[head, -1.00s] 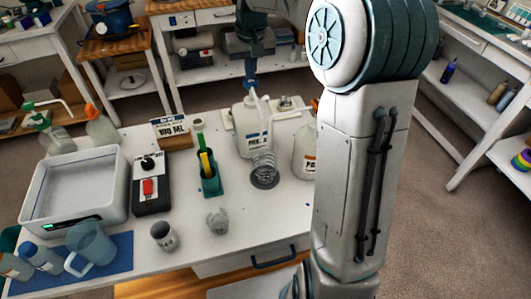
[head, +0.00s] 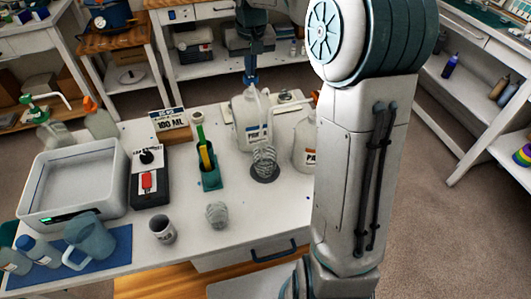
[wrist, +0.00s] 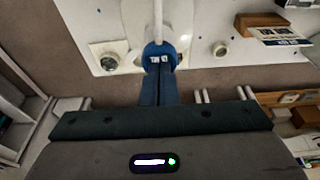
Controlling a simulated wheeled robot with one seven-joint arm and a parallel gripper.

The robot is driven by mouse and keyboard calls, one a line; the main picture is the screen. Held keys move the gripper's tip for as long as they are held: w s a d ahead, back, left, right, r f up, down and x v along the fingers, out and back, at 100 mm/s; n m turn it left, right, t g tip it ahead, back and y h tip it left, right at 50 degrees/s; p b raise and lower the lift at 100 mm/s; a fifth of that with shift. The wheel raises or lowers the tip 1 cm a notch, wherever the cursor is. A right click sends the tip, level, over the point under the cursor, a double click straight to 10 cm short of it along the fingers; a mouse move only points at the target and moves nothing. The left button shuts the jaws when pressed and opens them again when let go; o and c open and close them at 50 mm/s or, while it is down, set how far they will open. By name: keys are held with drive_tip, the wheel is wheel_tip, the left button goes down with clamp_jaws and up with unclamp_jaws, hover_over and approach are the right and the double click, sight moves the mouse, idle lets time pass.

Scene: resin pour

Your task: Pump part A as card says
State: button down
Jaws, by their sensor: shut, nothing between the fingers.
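A white pump jug (head: 251,135) with a blue-marked label stands at the back of the white bench; only part of the label is readable. My gripper (head: 250,82) points down at its pump top, with the fingers closed together. In the wrist view my fingertips (wrist: 158,62) meet the blue part around the white pump (wrist: 158,25); whether they press on it I cannot tell. A second jug (head: 305,148) with an orange-marked label is partly hidden behind my arm. The card (head: 171,118) on its wooden stand reads 100 ML.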

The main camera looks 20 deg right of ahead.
drive_tip(key=shift+b+x, duration=0.45)
drive_tip(key=shift+x, duration=0.5)
drive_tip(key=shift+s, duration=0.25)
drive_tip(key=shift+r, duration=0.1)
drive_tip(key=p+v, duration=0.3)
drive_tip(key=shift+w+r, duration=0.3)
drive_tip(key=shift+r, duration=0.05)
drive_tip(key=shift+f, duration=0.15)
